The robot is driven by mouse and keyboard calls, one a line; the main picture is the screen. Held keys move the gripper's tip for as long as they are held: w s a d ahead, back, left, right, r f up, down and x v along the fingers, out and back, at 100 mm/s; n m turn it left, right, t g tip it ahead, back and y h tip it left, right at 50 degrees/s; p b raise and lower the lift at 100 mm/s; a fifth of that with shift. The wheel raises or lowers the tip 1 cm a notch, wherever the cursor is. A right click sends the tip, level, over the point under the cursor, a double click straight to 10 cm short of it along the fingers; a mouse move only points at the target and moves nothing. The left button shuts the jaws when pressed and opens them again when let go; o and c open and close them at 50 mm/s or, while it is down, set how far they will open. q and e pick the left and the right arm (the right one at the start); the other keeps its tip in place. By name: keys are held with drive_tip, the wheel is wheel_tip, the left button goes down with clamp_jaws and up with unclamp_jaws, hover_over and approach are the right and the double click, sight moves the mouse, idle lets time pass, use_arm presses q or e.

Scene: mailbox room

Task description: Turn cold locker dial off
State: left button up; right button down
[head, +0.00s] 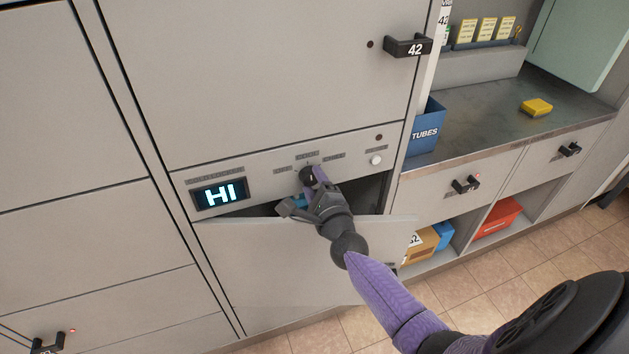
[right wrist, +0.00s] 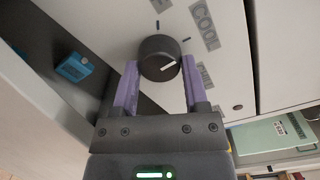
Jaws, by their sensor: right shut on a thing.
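The cold locker dial (right wrist: 158,58) is a round black knob with a white mark, on a pale panel. In the head view the dial (head: 307,176) is mostly covered by my right gripper (head: 313,180). In the right wrist view the purple fingers of my right gripper (right wrist: 158,75) stand on both sides of the dial, shut on it. The white mark lies toward the finger on the right. A label reading COOL (right wrist: 205,25) is beside the dial; another label is partly hidden by that finger. The lit display (head: 220,194) reads HI. My left gripper is out of view.
Below the panel, the locker door (head: 290,265) stands ajar, under my right arm. A blue item (right wrist: 75,67) is in the dark opening. A white button (head: 376,160) sits right of the dial. A counter (head: 480,110) with a blue TUBES bin (head: 427,128) is at right.

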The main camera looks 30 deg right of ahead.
drive_tip(key=n+p, duration=0.1)
drive_tip(key=n, duration=0.4)
drive_tip(key=shift+n, duration=0.3)
drive_tip(key=n+p, duration=0.1)
drive_tip(key=n, duration=0.2)
drive_tip(key=shift+n, duration=0.7)
drive_tip(key=shift+n+p, duration=0.35)
drive_tip(key=shift+n, duration=0.15)
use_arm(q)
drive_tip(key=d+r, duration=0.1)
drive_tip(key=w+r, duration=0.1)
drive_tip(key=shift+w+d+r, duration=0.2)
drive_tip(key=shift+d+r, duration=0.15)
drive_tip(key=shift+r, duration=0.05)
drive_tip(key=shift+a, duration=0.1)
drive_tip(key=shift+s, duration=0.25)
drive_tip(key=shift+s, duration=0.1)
use_arm(e)
drive_tip(key=shift+c, duration=0.5)
unclamp_jaws()
drive_tip(key=shift+r, duration=0.1)
